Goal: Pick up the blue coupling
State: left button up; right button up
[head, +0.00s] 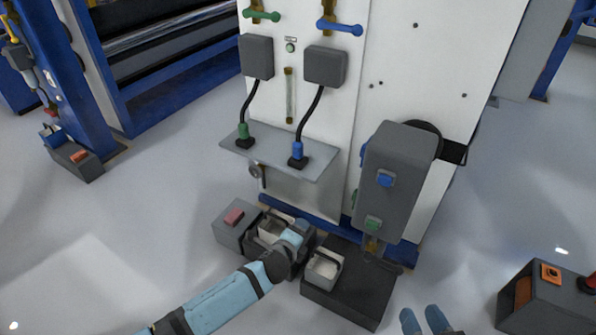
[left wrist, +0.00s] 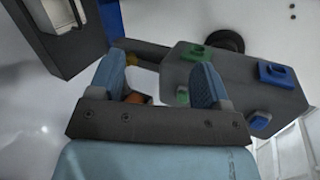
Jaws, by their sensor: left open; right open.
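The blue coupling (head: 298,151) stands upright on the grey shelf (head: 315,163) of the white cabinet, with a black cable running up from it to a grey box (head: 325,67). My left gripper (head: 293,236) is low in front of the cabinet, over a dark bin and well below the shelf. In the left wrist view its two blue fingers (left wrist: 158,86) are apart with nothing held between them. The coupling cannot be made out in that view. My right gripper (head: 422,317) shows only as two separated blue fingertips at the bottom edge, open and far from the coupling.
A green coupling (head: 245,134) stands left of the blue one on the shelf. A grey box (head: 395,170) with blue and green fittings juts from the cabinet; it also shows in the left wrist view (left wrist: 235,85). A dark platform (head: 350,294) with a bin lies below.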

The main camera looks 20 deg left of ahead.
pick_arm(q)
jog(key=w+a+f+m+t+y+b, duration=0.1)
jog(key=w+a+m+b, duration=0.1)
jog(key=w+m+b, duration=0.35)
jog(key=w+a+f+m+t+y+b, duration=0.1)
jog(key=w+a+f+m+t+b, duration=0.15)
jog(key=w, duration=0.55)
jog(key=m+t+y+b, duration=0.1)
jog(key=m+y+b, duration=0.1)
jog(key=m+b, duration=0.25)
send_near(297, 152)
jog(key=w+b, duration=0.2)
jog(key=w, duration=0.1)
jog(key=w+b, duration=0.1)
jog(key=b, duration=0.1)
jog(key=shift+w+a+f, duration=0.25)
jog(key=shift+a+f, duration=0.1)
jog(key=shift+w+b, duration=0.35)
jog(key=shift+w, duration=0.15)
jog(key=shift+w+a+b, duration=0.2)
jog(key=shift+w+b, duration=0.85)
jog(key=shift+w+a+r+b, duration=0.1)
jog(key=shift+w+b, duration=0.65)
jog(key=shift+w, duration=0.5)
jog(key=shift+r, duration=0.2)
pick_arm(e)
notch_tip(297, 152, down, 11)
jog(key=a+n+y, duration=0.2)
jog(key=shift+a+f+y, duration=0.15)
jog(key=shift+y, duration=0.25)
